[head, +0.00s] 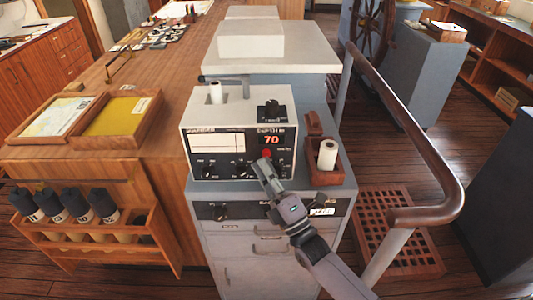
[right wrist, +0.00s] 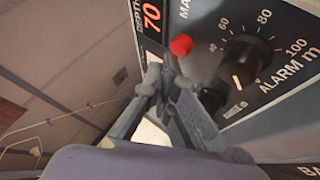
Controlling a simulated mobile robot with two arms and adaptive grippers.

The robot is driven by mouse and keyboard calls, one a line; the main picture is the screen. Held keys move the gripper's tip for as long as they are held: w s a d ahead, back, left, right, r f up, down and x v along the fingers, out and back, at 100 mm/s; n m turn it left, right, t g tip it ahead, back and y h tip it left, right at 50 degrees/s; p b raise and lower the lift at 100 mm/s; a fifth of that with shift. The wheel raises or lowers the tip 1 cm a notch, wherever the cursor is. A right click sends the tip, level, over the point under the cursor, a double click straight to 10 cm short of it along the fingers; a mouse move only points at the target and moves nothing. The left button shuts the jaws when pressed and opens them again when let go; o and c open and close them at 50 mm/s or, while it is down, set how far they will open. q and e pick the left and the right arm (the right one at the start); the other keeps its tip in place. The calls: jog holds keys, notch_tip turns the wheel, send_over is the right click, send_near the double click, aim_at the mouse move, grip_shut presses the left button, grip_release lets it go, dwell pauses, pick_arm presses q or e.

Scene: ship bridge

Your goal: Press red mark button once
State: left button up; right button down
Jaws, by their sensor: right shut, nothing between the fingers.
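The red button (head: 266,153) is on the front panel of a beige depth recorder (head: 225,107), just below a red display that reads 70. It also shows in the right wrist view (right wrist: 181,45), left of a black alarm dial (right wrist: 245,62). My right gripper (head: 261,164) is shut and empty, its fingertips just below and beside the button. In the right wrist view the fingertips (right wrist: 166,68) are close under the button. I cannot tell whether they touch it. My left gripper is not in view.
The recorder stands on a grey cabinet (head: 250,273). A wooden box (head: 330,175) with a white paper roll (head: 327,154) is at its right. A brown handrail (head: 415,150) runs further right. A wooden chart table (head: 85,82) with trays is at the left.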

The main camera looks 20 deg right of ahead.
jog(key=shift+s+a, duration=0.1)
jog(key=shift+s, duration=0.25)
jog(key=s+p, duration=0.1)
jog(key=s, duration=0.1)
jog(key=s+a+p, duration=0.1)
jog(key=s, duration=0.1)
jog(key=shift+s+a, duration=0.15)
jog(key=shift+s, duration=0.25)
dwell(0.7)
